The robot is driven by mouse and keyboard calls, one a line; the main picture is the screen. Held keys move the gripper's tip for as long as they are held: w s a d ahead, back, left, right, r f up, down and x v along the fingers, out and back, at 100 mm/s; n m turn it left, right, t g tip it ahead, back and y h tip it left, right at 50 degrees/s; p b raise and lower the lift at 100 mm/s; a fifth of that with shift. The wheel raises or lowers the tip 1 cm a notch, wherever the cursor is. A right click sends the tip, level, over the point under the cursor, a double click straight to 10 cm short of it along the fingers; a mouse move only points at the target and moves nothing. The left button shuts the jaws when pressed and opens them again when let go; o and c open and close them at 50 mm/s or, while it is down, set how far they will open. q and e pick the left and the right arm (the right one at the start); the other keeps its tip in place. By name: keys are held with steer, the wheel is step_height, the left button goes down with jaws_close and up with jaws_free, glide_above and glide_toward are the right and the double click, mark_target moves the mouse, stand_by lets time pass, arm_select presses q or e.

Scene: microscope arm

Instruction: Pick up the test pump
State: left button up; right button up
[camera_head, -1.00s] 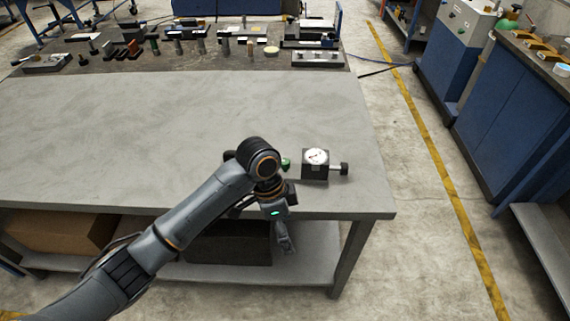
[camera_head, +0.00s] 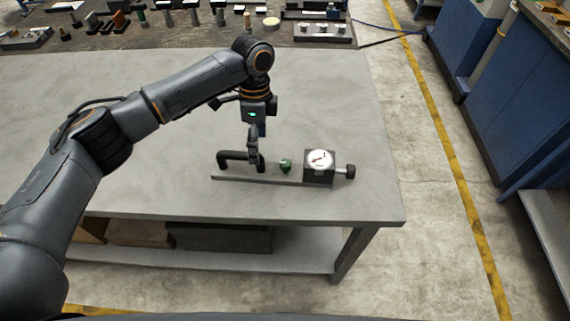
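The test pump lies on the grey table near its front right corner. It has a flat grey base (camera_head: 270,181), a black arched handle (camera_head: 232,156) at the left, a green knob (camera_head: 286,165), and a black block with a white dial gauge (camera_head: 319,160) and a black side knob at the right. My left gripper (camera_head: 254,160) points down at the right part of the handle, in front of or touching it; which one I cannot tell. Its fingers overlap in this view, so their opening is hidden. My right gripper is not in view.
The table top (camera_head: 120,135) around the pump is clear. A dark mat (camera_head: 190,40) with several small tools lies along the back. A blue cabinet (camera_head: 520,110) stands at the right, across an aisle with a yellow floor line (camera_head: 425,115).

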mark_target(272, 165)
arm_select(q)
step_height(272, 165, down, 2)
steer(key=shift+w+f, duration=0.1)
steer(key=shift+f, duration=0.05)
steer(key=shift+s+a+f+p, duration=0.15)
steer(key=shift+f+p, duration=0.25)
steer(key=shift+f, duration=0.1)
steer(key=shift+s+a+f+p, duration=0.1)
steer(key=shift+s+f+p, duration=0.05)
steer(key=shift+f+p, duration=0.3)
step_height(272, 165, down, 3)
steer(key=shift+s+a+r, duration=0.1)
steer(key=shift+s+r, duration=0.05)
steer(key=shift+f, duration=0.3)
steer(key=shift+s, duration=0.1)
steer(key=shift+c, duration=0.2)
steer(key=c, duration=0.7)
jaws_close()
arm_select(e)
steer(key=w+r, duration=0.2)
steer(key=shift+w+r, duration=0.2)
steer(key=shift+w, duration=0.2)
